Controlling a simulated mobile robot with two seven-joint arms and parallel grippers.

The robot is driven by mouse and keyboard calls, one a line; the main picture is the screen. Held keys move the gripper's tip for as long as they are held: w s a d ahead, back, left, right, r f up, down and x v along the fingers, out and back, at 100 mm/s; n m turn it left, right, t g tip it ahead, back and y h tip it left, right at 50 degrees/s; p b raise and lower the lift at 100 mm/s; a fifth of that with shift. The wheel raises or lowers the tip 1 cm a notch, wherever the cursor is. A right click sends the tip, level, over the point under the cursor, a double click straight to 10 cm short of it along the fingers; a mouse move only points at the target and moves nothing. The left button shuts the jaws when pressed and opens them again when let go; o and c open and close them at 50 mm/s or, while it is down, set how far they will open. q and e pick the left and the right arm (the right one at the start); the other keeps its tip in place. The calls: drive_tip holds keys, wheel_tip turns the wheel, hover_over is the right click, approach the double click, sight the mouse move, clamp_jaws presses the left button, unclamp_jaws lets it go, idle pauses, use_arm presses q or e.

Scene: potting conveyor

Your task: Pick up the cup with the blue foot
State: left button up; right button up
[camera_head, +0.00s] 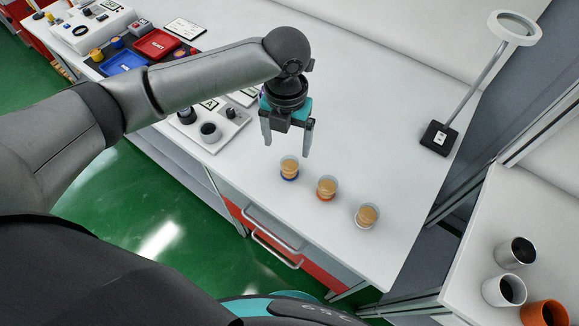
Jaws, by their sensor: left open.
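The cup with the blue foot (289,168) stands upright on the white table (365,120), leftmost of three similar clear cups with tan contents. The cup beside it has an orange foot (327,188), and the third cup (367,215) has a whitish foot. My left gripper (288,146) is open and empty, pointing down just behind and above the blue-footed cup, apart from it as far as I can tell. My right gripper is not in view.
A magnifier lamp's black base (438,138) stands at the right. A panel with knobs (207,130) lies left of the gripper. Red (156,44) and blue (123,63) trays are at the far left. Several pots (503,290) stand on the right-hand surface. The table behind the gripper is clear.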

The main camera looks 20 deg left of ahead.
sight(289, 163)
use_arm(q)
drive_tip(key=f, duration=0.6)
drive_tip(key=f+b, duration=0.1)
drive_tip(key=f, duration=0.2)
drive_tip(key=shift+w+d+f, duration=0.15)
drive_tip(key=shift+w, duration=0.15)
clamp_jaws()
idle(0.4)
